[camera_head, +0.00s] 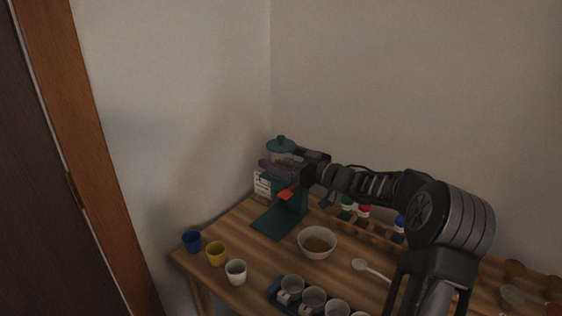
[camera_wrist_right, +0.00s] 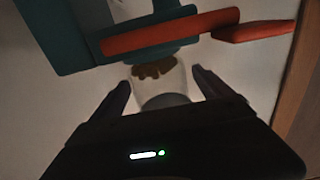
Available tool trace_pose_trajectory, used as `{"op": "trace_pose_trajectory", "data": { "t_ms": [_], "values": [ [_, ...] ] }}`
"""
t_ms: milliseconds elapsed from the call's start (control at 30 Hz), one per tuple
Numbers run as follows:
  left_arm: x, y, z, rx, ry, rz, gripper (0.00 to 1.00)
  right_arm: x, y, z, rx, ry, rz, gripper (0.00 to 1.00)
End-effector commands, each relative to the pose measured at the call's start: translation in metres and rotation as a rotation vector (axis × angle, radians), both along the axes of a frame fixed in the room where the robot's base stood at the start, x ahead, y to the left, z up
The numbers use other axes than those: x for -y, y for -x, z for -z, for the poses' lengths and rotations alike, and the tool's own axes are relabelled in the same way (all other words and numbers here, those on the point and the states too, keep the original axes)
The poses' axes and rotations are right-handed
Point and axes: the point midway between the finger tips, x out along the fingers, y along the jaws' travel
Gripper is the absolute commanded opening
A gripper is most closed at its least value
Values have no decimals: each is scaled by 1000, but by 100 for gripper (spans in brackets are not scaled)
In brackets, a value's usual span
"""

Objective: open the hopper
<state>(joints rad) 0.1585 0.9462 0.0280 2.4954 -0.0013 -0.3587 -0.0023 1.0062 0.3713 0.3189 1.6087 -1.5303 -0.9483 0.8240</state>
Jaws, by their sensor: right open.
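A teal grinder (camera_head: 290,210) stands at the back of the wooden table, with a red-orange lever (camera_head: 286,194). The hopper at its top is clear, with a teal knobbed lid (camera_head: 281,145) that appears seated on it. My right gripper (camera_head: 279,162) is open at the hopper, just below the lid in the head view. In the wrist view the clear hopper (camera_wrist_right: 158,78), with brown contents, lies between the two open fingers (camera_wrist_right: 163,86). I cannot tell whether they touch it. The red lever (camera_wrist_right: 170,33) and teal body (camera_wrist_right: 65,35) lie beyond. My left gripper is out of view.
A bowl with brown contents (camera_head: 317,243) stands right of the grinder base. Blue (camera_head: 192,241), yellow (camera_head: 216,254) and white (camera_head: 236,271) cups line the left edge. A dark tray (camera_head: 275,294) holds several cups. A rack with coloured-lid jars (camera_head: 364,212) is behind.

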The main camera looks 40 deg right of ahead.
Motion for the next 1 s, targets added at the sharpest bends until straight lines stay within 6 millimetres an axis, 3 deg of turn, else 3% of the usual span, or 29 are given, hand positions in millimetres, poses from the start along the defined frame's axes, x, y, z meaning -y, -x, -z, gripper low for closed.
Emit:
{"op": "trace_pose_trajectory", "data": {
  "t_ms": [100,267,867,1000],
  "values": [
    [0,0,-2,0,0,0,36,-6,-18,0,1,-1,-3,89],
    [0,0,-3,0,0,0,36,-10,-32,0,0,-1,0,89],
    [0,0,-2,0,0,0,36,-10,-32,0,0,0,0,89],
    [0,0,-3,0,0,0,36,-10,-32,0,0,0,0,78]
  ]
}}
